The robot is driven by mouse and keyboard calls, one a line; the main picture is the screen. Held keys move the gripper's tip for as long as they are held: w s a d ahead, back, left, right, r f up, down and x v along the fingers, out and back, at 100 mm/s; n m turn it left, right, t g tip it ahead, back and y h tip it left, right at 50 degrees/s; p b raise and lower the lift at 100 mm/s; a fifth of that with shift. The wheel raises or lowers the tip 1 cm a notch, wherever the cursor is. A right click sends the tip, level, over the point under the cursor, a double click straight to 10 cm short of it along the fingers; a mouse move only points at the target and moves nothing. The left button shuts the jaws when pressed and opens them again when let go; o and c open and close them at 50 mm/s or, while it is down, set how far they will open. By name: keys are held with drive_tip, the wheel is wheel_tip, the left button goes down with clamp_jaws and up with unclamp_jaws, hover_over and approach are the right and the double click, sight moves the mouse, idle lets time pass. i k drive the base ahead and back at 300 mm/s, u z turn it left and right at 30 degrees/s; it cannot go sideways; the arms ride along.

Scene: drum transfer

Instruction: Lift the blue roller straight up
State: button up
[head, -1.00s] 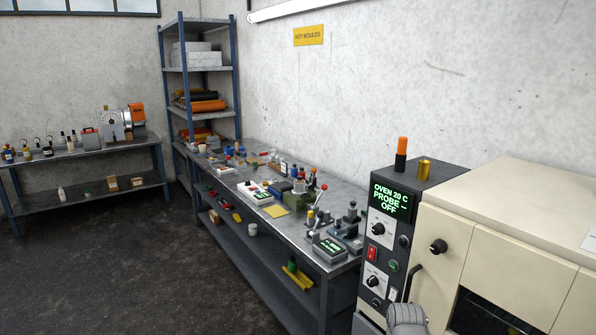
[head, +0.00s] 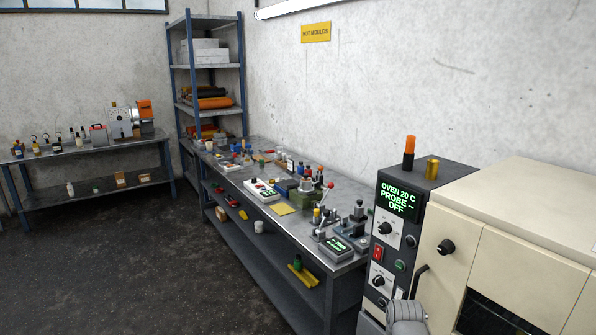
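I cannot pick out the blue roller for sure. Several small blue items stand among the clutter on the long grey bench (head: 347,262), too small to tell apart. My gripper is not in view. A grey rounded part of my arm shows at the bottom edge, in front of the oven (head: 510,220). What the gripper holds, if anything, is hidden from this view.
The cream oven with its dark control panel fills the right; its display reads "OVEN 20 C PROBE -- OFF". A blue-posted shelf rack (head: 207,64) stands in the far corner. A second bench (head: 95,152) is at the left. The dark floor (head: 150,265) between is clear.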

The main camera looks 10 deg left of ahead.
sight(300, 168)
drive_tip(key=u, duration=1.2)
drive_tip(key=i, duration=2.85)
drive_tip(key=z, duration=0.15)
